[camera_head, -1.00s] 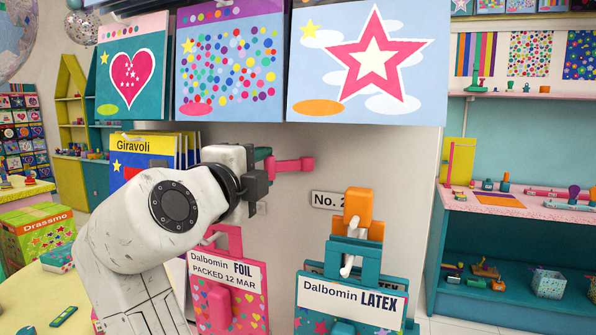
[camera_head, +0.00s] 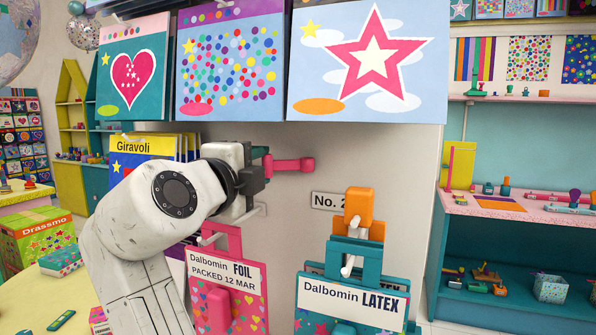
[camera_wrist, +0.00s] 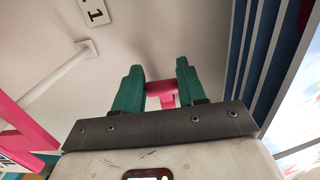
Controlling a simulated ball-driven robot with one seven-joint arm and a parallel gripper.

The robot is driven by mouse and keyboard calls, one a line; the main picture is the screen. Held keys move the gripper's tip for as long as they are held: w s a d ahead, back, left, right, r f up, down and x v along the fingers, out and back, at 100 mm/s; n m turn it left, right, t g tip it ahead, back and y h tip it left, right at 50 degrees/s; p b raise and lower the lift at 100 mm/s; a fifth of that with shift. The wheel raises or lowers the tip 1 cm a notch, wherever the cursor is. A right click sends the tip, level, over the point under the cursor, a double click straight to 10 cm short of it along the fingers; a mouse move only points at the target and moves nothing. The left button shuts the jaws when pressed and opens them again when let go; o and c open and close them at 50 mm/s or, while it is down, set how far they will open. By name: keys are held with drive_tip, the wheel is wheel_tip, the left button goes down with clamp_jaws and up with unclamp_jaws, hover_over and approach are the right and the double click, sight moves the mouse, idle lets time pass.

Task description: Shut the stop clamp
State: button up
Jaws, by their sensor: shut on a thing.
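My gripper (camera_wrist: 160,90) has green fingers, shut on a pink piece (camera_wrist: 162,88). In the head view the pink piece (camera_head: 288,165) sticks out to the right of the gripper (camera_head: 262,155) as a bar with a wider end near the wall. I cannot tell whether it touches the wall. An orange clamp-like block (camera_head: 359,206) stands at the top of the teal latex packet (camera_head: 350,296), right of and below my gripper. I cannot tell which piece is the stop clamp, nor whether either is open or shut.
A pink foil packet (camera_head: 230,272) hangs below my gripper on a pale peg (camera_wrist: 70,65). Patterned bags (camera_head: 366,50) hang close above. Yellow Giravoli packets (camera_head: 145,146) are at the left. A pink shelf (camera_head: 520,208) is at the right.

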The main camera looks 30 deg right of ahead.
drive_tip(key=shift+w+d, duration=0.35)
drive_tip(key=shift+w, duration=0.2)
drive_tip(key=shift+d+f+b, duration=0.1)
drive_tip(key=shift+b, duration=0.2)
drive_tip(key=shift+w+d, duration=0.45)
drive_tip(key=shift+w, duration=0.15)
drive_tip(key=o, duration=0.7)
drive_tip(key=shift+d, duration=0.1)
drive_tip(key=shift+o, duration=1.2)
drive_tip(key=shift+a, duration=0.2)
drive_tip(key=shift+b+v, duration=1.1)
drive_tip(key=shift+v, duration=0.9)
